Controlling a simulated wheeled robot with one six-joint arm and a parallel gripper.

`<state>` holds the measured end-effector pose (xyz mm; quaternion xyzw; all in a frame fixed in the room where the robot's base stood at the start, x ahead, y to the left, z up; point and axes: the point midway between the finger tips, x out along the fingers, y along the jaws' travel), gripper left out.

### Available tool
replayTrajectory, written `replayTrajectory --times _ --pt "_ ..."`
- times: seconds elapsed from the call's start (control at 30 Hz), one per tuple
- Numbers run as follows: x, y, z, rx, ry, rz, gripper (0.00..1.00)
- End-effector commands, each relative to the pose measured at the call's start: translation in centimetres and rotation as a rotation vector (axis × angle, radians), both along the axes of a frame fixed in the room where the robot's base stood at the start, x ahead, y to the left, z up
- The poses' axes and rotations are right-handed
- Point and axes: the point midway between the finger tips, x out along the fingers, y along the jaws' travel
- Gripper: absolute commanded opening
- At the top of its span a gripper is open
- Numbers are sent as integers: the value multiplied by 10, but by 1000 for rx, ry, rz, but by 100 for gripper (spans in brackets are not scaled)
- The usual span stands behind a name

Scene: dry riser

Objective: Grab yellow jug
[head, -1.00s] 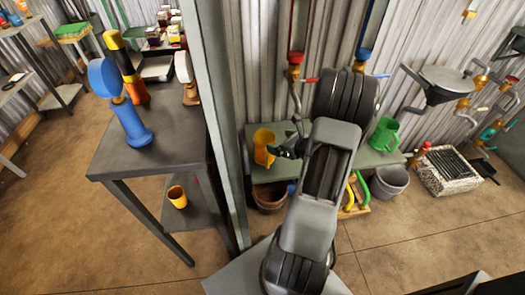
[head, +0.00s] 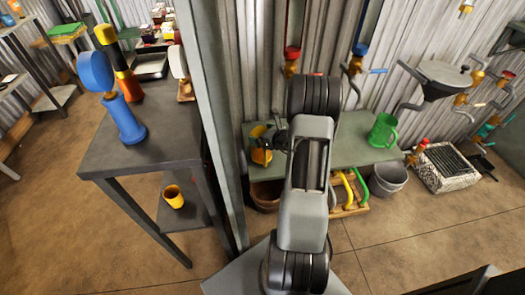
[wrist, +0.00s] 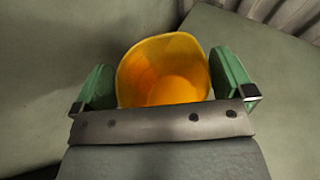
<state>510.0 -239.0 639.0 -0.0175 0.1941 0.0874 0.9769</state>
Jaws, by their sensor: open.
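The yellow jug (head: 261,152) stands on the green-grey bench (head: 350,150) against the corrugated wall, left of my arm in the head view. In the wrist view the jug (wrist: 165,70) shows its open round mouth between my two green fingers. My gripper (wrist: 168,85) is open, with one finger on each side of the jug. The right finger is close to the jug's wall; a small gap shows at the left one. I cannot tell whether either touches. In the head view my gripper (head: 270,143) partly covers the jug. The jug's handle cannot be made out in the wrist view.
A green jug (head: 383,130) stands on the same bench to the right. A grey bucket (head: 388,180) and a brown pot (head: 266,195) are below it. A grey post (head: 209,120) stands left of the bench. A dark table (head: 150,150) holds a blue item (head: 125,118).

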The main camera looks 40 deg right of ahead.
Motion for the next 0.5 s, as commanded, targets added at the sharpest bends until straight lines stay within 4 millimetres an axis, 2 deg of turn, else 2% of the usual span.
replayTrajectory --times 0.2,0.5 --pt "0 0 0 1 0 0 100" --pt "0 0 0 0 0 0 71"
